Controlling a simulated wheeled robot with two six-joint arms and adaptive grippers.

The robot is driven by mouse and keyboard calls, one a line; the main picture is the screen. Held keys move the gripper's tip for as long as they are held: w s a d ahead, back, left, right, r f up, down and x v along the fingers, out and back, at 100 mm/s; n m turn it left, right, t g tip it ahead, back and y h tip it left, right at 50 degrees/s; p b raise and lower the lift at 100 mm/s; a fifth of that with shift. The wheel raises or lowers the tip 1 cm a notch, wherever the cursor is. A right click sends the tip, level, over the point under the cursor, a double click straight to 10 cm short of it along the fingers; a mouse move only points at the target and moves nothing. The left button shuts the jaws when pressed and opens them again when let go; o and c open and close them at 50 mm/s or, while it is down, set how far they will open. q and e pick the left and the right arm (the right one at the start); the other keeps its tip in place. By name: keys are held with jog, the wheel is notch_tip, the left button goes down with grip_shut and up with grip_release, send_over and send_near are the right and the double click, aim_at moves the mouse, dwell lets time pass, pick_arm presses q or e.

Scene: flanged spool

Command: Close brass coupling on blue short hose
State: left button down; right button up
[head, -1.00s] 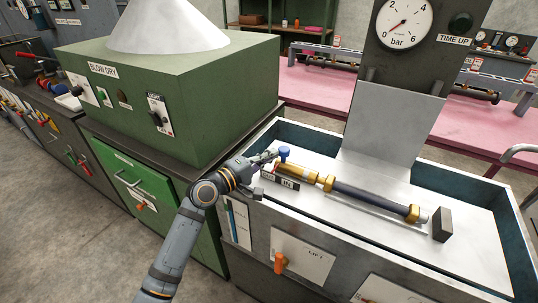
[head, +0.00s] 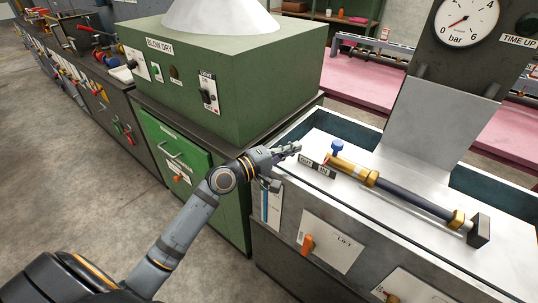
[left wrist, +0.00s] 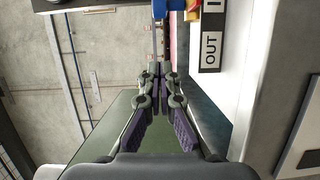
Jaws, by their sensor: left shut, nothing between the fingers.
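The dark blue hose (head: 410,196) lies on the pale top of the test tank. It has a brass coupling (head: 457,219) at its right end and a brass nut (head: 372,178) at its left end, by a longer brass fitting (head: 347,165). A blue-topped valve knob (head: 337,147) stands at the fitting's far left. My left gripper (head: 297,147) is shut and empty, left of the knob and apart from it. In the left wrist view its fingers (left wrist: 155,78) point toward a blue part at the top edge. My right gripper is out of view.
A dark block (head: 480,230) stands at the hose's right end. An OUT/IN label (head: 317,166) is on the tank's near edge; OUT also shows in the wrist view (left wrist: 211,48). A panel with a pressure gauge (head: 466,22) rises behind. The green blow-dry cabinet (head: 235,75) is at left.

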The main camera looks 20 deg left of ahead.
pick_arm(q)
jog(key=v, duration=0.3)
jog(key=d+v, duration=0.1)
jog(key=shift+s+a, duration=0.2)
jog(key=shift+s, duration=0.3)
jog(key=shift+s+a+r, duration=0.1)
jog(key=shift+s, duration=0.05)
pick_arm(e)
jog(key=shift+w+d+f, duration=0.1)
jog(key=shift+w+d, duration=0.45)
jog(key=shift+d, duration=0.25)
